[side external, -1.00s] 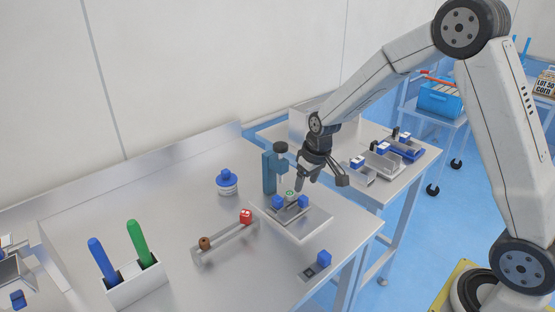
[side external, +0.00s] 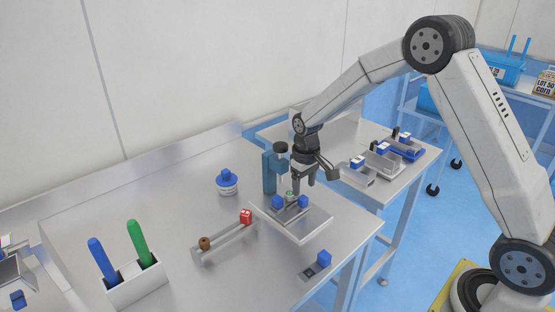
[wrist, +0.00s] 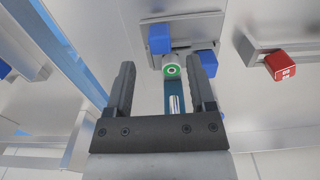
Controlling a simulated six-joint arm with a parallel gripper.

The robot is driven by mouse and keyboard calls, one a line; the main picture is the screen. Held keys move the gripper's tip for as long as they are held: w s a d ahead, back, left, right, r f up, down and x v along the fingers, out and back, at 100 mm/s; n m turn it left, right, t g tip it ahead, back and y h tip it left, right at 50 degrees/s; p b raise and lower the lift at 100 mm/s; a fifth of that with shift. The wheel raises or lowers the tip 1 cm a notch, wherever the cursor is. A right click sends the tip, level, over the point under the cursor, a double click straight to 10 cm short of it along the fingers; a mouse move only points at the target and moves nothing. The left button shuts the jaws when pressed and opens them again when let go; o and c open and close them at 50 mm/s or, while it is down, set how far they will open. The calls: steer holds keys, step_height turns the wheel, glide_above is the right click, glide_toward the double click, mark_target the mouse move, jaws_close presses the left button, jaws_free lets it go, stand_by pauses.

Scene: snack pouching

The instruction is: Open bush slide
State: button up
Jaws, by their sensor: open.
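My gripper (side external: 304,182) is open and empty, pointing down just above and beside the small press fixture. Two blue blocks (side external: 278,202) (side external: 304,201) and a green-ringed round piece (side external: 290,195) sit on the fixture's pale plate (side external: 292,230). In the wrist view the green-ringed piece (wrist: 172,71) appears between the fingertips, apart from both. One blue block (wrist: 159,39) is beyond it and another (wrist: 206,63) is by the right finger. A grey rail (side external: 226,242) carries a red block (side external: 246,216) and a brown knob (side external: 205,242). I cannot tell which part is the bush slide.
The press's blue column (side external: 269,175) rises close to my gripper. A blue-capped bottle (side external: 227,184) stands behind, and a holder (side external: 137,283) with blue and green handles is at front left. A blue cube (side external: 324,257) is near the table's front edge.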

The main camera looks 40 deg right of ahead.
mark_target(303, 197)
steer(key=shift+f, duration=2.6)
jaws_close()
